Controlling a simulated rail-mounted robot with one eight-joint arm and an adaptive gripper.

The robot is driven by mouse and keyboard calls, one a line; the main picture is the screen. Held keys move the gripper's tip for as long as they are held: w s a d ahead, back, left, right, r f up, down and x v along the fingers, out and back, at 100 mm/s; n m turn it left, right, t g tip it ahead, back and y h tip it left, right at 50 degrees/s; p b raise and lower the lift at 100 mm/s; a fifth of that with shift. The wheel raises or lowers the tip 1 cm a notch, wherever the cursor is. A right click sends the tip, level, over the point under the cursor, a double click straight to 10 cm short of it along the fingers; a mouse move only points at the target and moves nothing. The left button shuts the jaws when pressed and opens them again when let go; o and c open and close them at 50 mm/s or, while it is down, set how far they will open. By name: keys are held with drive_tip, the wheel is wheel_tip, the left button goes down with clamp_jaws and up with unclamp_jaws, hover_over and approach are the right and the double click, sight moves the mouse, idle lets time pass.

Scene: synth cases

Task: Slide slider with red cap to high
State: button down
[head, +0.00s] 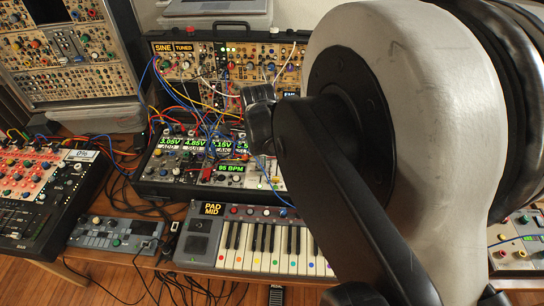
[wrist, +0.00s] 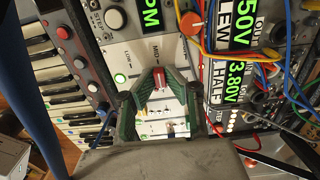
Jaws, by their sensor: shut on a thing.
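In the wrist view, a slider with a red cap (wrist: 159,76) stands on a pale panel (wrist: 125,55) printed LOW and MID. My gripper (wrist: 160,82) has its dark fingers with green pads closed around the red cap, one on each side. The HIGH label cannot be made out. In the head view, my large pale and black arm covers the right half, and the gripper tips and red cap cannot be made out there.
Patch cables (wrist: 278,65) hang close to the right of the panel in the wrist view. A keyboard (head: 262,245) lies in front of the modules. A BPM display (head: 230,168), a red-faced mixer (head: 35,175) and a tall synth rack (head: 65,60) stand around.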

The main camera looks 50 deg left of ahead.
drive_tip(key=shift+w+a+b, duration=0.45)
drive_tip(key=shift+w+a, duration=0.5)
drive_tip(key=shift+a, duration=0.15)
drive_tip(key=shift+w+a, duration=0.3)
drive_tip(key=shift+a, duration=0.05)
drive_tip(key=c, duration=1.8)
unclamp_jaws()
drive_tip(key=shift+o, duration=0.2)
drive_tip(key=shift+r, duration=0.15)
wheel_tip(320, 180, up, 12)
